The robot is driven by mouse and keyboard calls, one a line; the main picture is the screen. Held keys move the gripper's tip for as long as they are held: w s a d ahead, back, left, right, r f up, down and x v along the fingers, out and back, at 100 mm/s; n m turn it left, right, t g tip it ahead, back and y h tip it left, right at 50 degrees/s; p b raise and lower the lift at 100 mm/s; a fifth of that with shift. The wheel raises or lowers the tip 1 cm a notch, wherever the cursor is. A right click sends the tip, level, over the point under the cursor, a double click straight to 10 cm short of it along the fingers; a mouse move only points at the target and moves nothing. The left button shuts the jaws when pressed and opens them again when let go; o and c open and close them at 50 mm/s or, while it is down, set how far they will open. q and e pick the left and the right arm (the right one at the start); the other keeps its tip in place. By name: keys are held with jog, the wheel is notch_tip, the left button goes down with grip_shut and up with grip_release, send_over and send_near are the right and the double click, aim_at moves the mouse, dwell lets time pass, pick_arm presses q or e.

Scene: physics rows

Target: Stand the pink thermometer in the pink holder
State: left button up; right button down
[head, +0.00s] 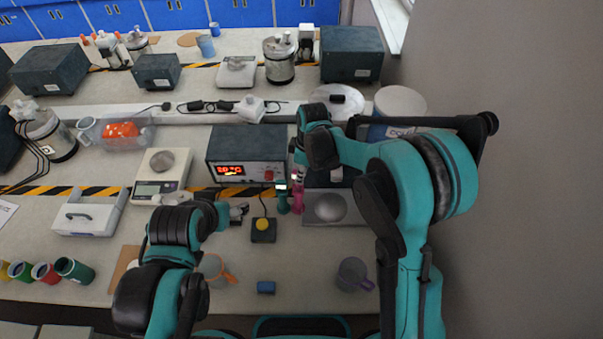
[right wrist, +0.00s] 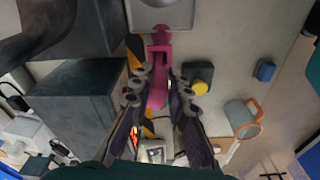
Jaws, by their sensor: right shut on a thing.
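My right gripper (right wrist: 160,88) is shut on the pink thermometer (right wrist: 157,92), which runs between its fingers in the right wrist view. Pink also shows beyond the fingertips (right wrist: 160,38), and this looks like the pink holder. In the head view, the pink holder (head: 298,204) stands on the bench in front of the red-display box, just right of a teal upright piece (head: 282,203). The right wrist hides much of the thermometer there. I cannot tell whether the thermometer is seated in the holder. My left gripper (head: 238,212) is over the bench to the left; its jaws are unclear.
The dark box with a red display (head: 246,158) stands behind. A device with a round steel dish (head: 332,207) is close on the right. A yellow button on a dark base (head: 263,230), a blue block (head: 266,287) and a grey mug (head: 352,274) are nearer the front edge.

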jog(key=c, duration=1.4)
grip_release()
notch_tip(320, 180, up, 12)
jog(key=d, duration=0.1)
jog(key=shift+s+d, duration=0.15)
jog(key=shift+s, duration=0.05)
jog(key=s+d+f+m+t+b, duration=0.3)
jog(key=s+d+f+m+b, duration=0.2)
jog(key=s+d+m+b, duration=0.1)
jog(key=s+d+f+m+t+h+b, duration=0.1)
jog(key=s+d+f+m+t+b, duration=0.2)
jog(key=s+d+m, duration=0.6)
jog(key=s+d+f+b, duration=0.1)
jog(key=s+f+b, duration=0.1)
jog(key=s+b, duration=0.1)
jog(key=shift+s+d+t+b, duration=0.3)
jog(key=shift+s+t, duration=0.1)
jog(key=shift+s, duration=0.1)
